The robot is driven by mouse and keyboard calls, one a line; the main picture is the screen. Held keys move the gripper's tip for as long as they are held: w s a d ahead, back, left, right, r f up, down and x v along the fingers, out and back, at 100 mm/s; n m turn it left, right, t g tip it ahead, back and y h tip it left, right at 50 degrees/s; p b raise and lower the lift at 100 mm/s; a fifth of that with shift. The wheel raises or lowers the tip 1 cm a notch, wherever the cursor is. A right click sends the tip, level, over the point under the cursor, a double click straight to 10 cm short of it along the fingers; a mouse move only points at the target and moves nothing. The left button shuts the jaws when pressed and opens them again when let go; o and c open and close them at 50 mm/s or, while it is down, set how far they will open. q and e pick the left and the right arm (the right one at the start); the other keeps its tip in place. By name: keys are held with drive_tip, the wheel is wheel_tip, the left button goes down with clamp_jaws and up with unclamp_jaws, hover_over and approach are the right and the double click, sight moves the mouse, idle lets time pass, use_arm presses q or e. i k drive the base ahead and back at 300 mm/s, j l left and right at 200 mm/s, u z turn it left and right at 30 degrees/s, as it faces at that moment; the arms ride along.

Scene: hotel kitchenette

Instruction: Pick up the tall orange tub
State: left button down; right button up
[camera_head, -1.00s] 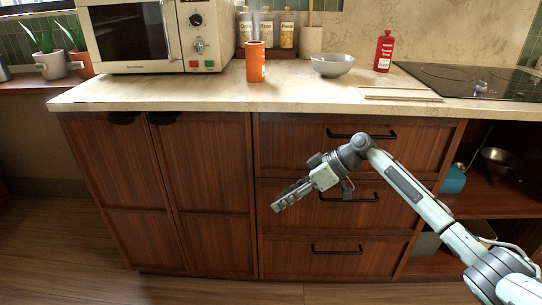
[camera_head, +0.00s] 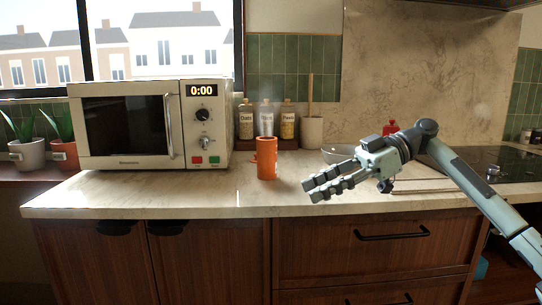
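The tall orange tub (camera_head: 267,160) stands upright on the counter, right of the microwave and near the middle of the view. My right gripper (camera_head: 309,191) is to the right of the tub, over the front part of the counter. Its fingers point left, with a gap between them and nothing held. It is apart from the tub. My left gripper is not in view.
A microwave (camera_head: 125,130) stands left of the tub. Labelled jars (camera_head: 287,124) and a utensil crock (camera_head: 312,132) stand behind. A grey bowl (camera_head: 338,154) and a red bottle (camera_head: 390,128) are partly hidden behind my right arm. Counter in front of the tub is clear.

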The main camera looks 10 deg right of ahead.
sight(266, 146)
drive_tip(key=i+j+z, duration=0.3)
drive_tip(key=i+j, duration=0.2)
drive_tip(key=i+j+z, duration=0.3)
drive_tip(key=i+j, duration=0.2)
drive_tip(key=j, duration=0.2)
